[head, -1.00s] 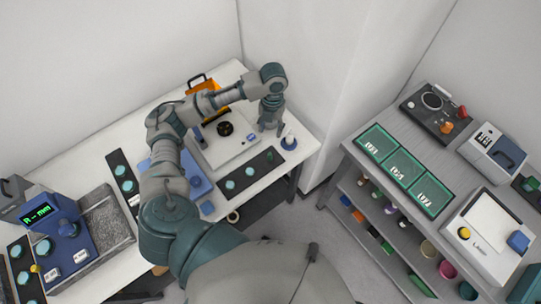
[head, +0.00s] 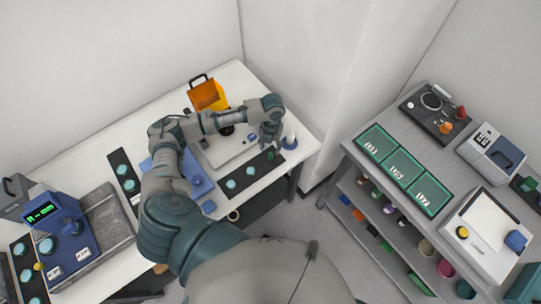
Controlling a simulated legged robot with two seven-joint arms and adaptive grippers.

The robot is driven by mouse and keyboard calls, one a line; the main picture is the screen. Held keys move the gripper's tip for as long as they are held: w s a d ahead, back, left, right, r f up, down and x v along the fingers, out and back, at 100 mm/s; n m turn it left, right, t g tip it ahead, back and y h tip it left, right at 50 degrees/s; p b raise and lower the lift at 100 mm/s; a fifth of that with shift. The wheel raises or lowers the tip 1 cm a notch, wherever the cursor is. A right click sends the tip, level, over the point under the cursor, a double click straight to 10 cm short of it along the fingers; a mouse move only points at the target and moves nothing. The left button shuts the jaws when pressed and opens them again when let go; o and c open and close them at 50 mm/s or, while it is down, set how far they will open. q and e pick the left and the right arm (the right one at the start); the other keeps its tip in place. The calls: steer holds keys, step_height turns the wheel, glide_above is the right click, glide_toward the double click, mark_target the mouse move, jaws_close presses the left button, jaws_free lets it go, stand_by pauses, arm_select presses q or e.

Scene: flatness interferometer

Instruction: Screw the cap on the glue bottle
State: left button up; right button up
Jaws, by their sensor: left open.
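A small white bottle (head: 291,137), which looks like the glue bottle, stands upright on a round blue base near the right end of the white table. My left gripper (head: 268,146) is open and points down just left of the bottle, apart from it, above the right end of a dark strip (head: 240,180). A small dark green piece (head: 270,156) shows at that end of the strip, close below the fingertips; I cannot tell whether it is the cap. The bottle's top is too small to make out. My right gripper is not in view.
A white instrument plate (head: 222,152) lies behind the strip, partly under my arm. An orange box (head: 207,96) stands at the back. A grey shelf bench (head: 345,148) with green trays (head: 403,168) stands to the right, across a floor gap.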

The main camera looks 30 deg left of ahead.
mark_target(270, 153)
arm_select(q)
steer(key=shift+s+d+f+p, duration=0.1)
steer(key=shift+f+p, duration=0.1)
steer(key=shift+f, duration=1)
steer(key=shift+s+d+f+p, duration=0.1)
steer(key=shift+f+p, duration=0.1)
steer(key=shift+f, duration=0.95)
steer(key=c, duration=0.8)
